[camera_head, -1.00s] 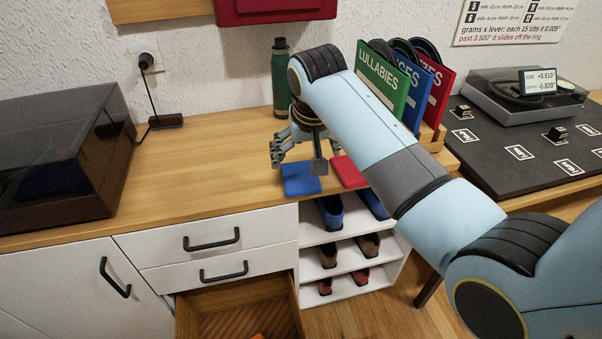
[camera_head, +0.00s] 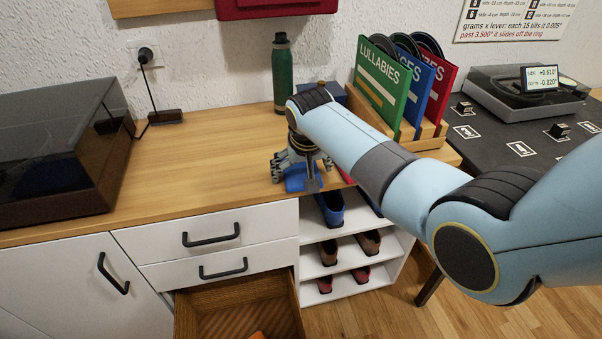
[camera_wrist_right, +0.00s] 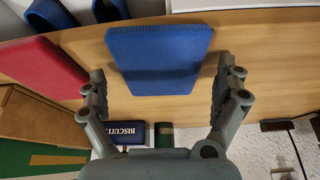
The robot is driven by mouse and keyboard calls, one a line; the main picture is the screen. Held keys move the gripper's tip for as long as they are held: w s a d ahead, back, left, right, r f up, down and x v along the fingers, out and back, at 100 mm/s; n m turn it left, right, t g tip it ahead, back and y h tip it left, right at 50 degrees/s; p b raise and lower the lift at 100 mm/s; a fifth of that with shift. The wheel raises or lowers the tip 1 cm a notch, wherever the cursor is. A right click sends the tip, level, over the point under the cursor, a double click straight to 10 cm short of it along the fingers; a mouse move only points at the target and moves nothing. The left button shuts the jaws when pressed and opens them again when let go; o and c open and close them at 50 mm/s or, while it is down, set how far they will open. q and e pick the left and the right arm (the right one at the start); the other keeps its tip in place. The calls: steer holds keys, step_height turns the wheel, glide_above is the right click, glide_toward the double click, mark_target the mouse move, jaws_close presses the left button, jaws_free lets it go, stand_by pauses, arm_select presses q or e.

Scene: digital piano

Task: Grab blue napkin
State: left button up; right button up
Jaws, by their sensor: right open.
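The blue napkin (camera_head: 294,184) lies flat near the front edge of the wooden countertop, partly hidden by my right gripper in the head view. In the right wrist view the blue napkin (camera_wrist_right: 158,58) shows whole, between and just beyond the fingertips. My right gripper (camera_head: 298,178) points down over it, open, with its fingers (camera_wrist_right: 165,88) spread to either side of the napkin. Nothing is held. A red napkin (camera_wrist_right: 40,70) lies beside it, mostly hidden by my arm in the head view. My left gripper does not show.
A green bottle (camera_head: 281,75) and a dark blue box marked BISCUITS (camera_wrist_right: 128,132) stand behind the gripper. A record rack (camera_head: 408,85) stands to the right. Below are shoe shelves (camera_head: 315,238) and an open drawer (camera_head: 238,308). The counter left of the gripper is clear.

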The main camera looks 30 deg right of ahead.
steer(key=shift+c, duration=0.3)
steer(key=c, duration=0.9)
steer(key=shift+r, duration=0.1)
